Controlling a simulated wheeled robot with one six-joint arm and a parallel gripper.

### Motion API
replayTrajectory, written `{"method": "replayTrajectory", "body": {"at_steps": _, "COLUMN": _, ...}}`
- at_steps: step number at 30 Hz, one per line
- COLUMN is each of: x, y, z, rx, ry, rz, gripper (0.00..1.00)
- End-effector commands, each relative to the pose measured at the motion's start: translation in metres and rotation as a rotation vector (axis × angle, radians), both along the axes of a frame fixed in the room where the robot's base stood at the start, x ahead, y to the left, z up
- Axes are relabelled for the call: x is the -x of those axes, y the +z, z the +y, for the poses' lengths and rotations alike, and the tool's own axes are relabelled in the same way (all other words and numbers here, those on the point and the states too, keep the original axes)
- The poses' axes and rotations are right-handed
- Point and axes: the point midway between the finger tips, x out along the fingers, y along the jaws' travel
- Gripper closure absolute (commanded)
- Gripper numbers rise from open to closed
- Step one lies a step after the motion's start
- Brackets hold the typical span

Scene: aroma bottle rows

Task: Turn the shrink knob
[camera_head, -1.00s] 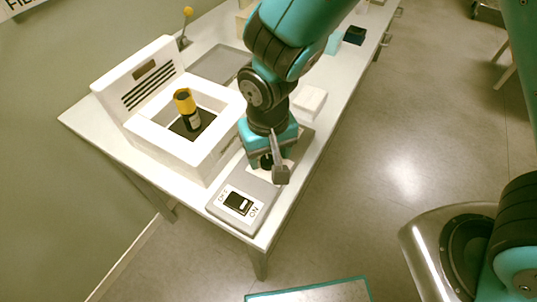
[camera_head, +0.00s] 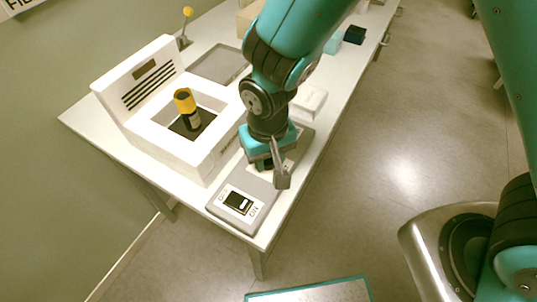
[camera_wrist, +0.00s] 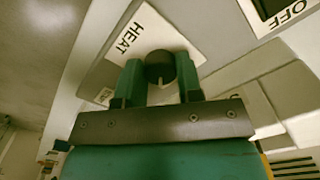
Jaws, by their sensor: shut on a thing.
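The black round knob (camera_wrist: 160,66) sits on a white label plate (camera_wrist: 125,45) that reads HEAT on its visible part. My gripper (camera_wrist: 160,80) has one teal finger on each side of the knob and is shut on it. In the head view my gripper (camera_head: 264,162) points down onto the grey control panel (camera_head: 222,210) and hides most of the knob and its label. A second small label shows beside the left finger in the wrist view, too small to read.
A black rocker switch (camera_head: 239,202) marked ON and OFF lies at the panel's near end. A white machine (camera_head: 160,143) stands left of my gripper, with a yellow-capped dark bottle (camera_head: 187,108) upright in its opening. A white box (camera_head: 309,100) and grey tray (camera_head: 218,64) lie behind.

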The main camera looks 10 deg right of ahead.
Motion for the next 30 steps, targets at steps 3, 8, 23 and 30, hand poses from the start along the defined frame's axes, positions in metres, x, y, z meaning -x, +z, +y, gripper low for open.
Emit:
{"method": "replayTrajectory", "body": {"at_steps": 3, "x": -0.0001, "y": 0.0007, "z": -0.0002, "rx": 0.000, "ry": 0.041, "rz": 0.000, "gripper": 0.90}}
{"method": "replayTrajectory", "body": {"at_steps": 8, "x": -0.0002, "y": 0.0009, "z": -0.0004, "rx": 0.000, "ry": 0.140, "rz": 0.001, "gripper": 0.90}}
{"method": "replayTrajectory", "body": {"at_steps": 23, "x": -0.0009, "y": 0.0009, "z": -0.0009, "rx": 0.000, "ry": 0.574, "rz": 0.000, "gripper": 0.90}}
{"method": "replayTrajectory", "body": {"at_steps": 30, "x": -0.0012, "y": 0.0009, "z": -0.0010, "rx": 0.000, "ry": 0.731, "rz": -0.001, "gripper": 0.90}}
